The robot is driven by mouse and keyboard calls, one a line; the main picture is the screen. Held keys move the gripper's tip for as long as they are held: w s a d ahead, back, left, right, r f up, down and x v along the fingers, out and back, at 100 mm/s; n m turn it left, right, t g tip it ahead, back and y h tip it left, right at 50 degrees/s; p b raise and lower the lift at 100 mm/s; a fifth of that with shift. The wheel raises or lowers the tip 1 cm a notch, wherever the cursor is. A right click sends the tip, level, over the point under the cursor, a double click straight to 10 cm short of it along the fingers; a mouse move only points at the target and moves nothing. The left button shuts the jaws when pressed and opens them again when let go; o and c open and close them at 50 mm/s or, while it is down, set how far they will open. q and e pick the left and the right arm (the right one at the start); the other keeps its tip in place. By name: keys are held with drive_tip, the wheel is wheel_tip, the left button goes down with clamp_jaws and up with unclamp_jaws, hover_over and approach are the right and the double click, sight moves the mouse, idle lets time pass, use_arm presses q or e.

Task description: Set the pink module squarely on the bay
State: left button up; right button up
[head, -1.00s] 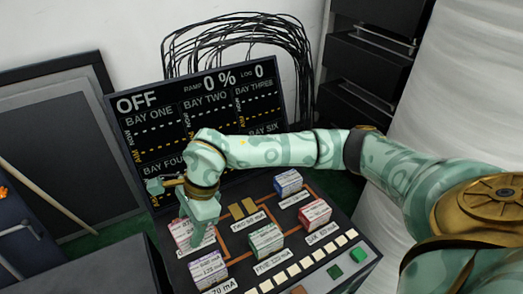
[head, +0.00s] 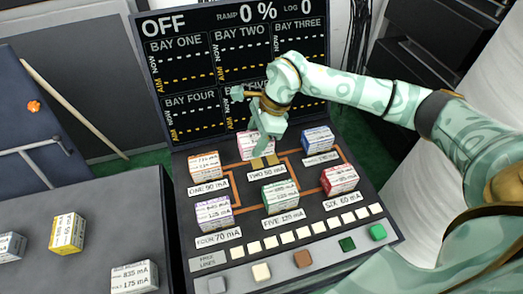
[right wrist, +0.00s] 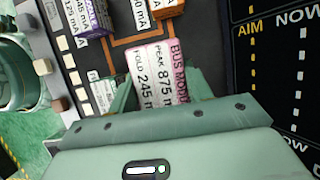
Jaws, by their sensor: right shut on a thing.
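The pink module (head: 246,147) is held in my right gripper (head: 264,147), which is shut on it. In the right wrist view the pink module (right wrist: 162,70) fills the space between the fingers (right wrist: 153,100), its printed label facing the camera. In the head view it is over the back middle of the panel, at bay two. The gold contacts of bay two (head: 266,161) show bare just in front of and below it. The gripper hides part of the module, and I cannot tell how high it is above the bay. My left gripper is not in view.
An orange module (head: 204,165) stands left of bay two, a blue one (head: 317,139) right. Purple (head: 213,212), green (head: 280,196) and red (head: 341,180) modules stand in front. The display board (head: 235,75) rises close behind. A dark bench (head: 90,205) holds more modules at left.

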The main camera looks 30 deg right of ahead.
drive_tip(key=f, duration=0.1)
drive_tip(key=d+f+b, duration=0.1)
drive_tip(key=w+d+f, duration=0.1)
drive_tip(key=f, duration=0.1)
drive_tip(key=shift+d, duration=0.1)
drive_tip(key=shift+w+d+f+b, duration=0.3)
drive_tip(key=shift+d+f+b, duration=0.15)
drive_tip(key=f, duration=0.1)
drive_tip(key=f+b, duration=0.2)
drive_tip(key=shift+w+d+f, duration=0.1)
drive_tip(key=shift+d+f, duration=0.2)
drive_tip(key=shift+f, duration=0.1)
drive_tip(key=shift+w, duration=0.1)
drive_tip(key=shift+r, duration=0.2)
drive_tip(key=o, duration=0.6)
drive_tip(key=shift+f, duration=0.2)
drive_tip(key=o, duration=0.5)
drive_tip(key=shift+c, duration=0.2)
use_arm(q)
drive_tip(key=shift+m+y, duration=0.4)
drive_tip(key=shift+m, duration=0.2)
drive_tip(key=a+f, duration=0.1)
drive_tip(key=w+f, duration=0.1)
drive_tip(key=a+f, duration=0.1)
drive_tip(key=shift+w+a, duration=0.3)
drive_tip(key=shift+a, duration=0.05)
